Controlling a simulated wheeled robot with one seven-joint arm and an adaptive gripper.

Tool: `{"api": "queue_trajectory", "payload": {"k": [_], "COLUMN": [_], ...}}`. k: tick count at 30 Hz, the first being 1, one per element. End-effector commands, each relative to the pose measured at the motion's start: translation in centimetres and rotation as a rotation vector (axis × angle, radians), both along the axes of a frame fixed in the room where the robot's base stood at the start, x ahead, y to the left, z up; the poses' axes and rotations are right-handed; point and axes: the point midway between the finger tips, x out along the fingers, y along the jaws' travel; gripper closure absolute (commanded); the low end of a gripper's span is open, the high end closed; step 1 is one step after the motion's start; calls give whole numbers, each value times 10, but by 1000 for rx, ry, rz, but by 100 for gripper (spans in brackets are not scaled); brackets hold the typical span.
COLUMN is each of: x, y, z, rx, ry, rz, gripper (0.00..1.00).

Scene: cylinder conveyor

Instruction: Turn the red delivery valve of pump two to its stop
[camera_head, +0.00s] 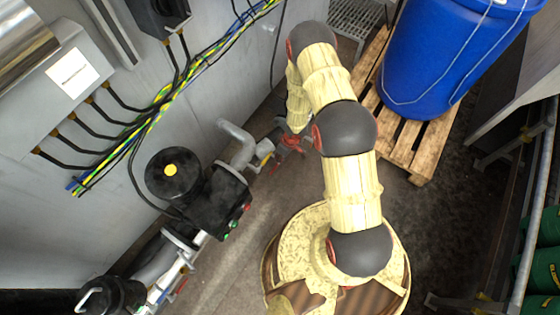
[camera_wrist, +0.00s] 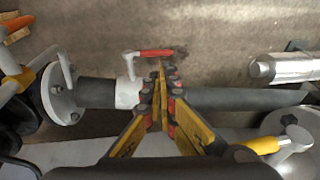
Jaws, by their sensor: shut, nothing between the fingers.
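A lever with a red grip (camera_wrist: 154,53) and a pale bent stem shows in the wrist view. It stands above a pale collar (camera_wrist: 128,93) on a dark horizontal pipe (camera_wrist: 230,99), and its grip points right. My gripper (camera_wrist: 163,72) is shut and empty, with its tips over the pipe, just below the red grip in the picture. I cannot tell whether they touch the lever. In the head view, a red part (camera_head: 291,141) shows at the end of my arm. It is too small to tell whether it is the lever. No pump number is readable.
Cables (camera_head: 165,103) run along the wall. A blue drum (camera_head: 445,60) stands on a wooden pallet (camera_head: 403,147) at the right.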

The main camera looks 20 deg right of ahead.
Motion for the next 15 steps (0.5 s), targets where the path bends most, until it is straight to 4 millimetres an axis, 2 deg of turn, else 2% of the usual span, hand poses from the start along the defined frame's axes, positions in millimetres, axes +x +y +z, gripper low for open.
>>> {"api": "queue_trajectory", "payload": {"k": [1,3,15], "x": [0,1,9], "y": [2,5,19], "z": [-13,-27,-99], "rx": [0,0,-2], "ry": [1,2,1], "rz": [0,-1,-2], "gripper": [100,100,100]}}
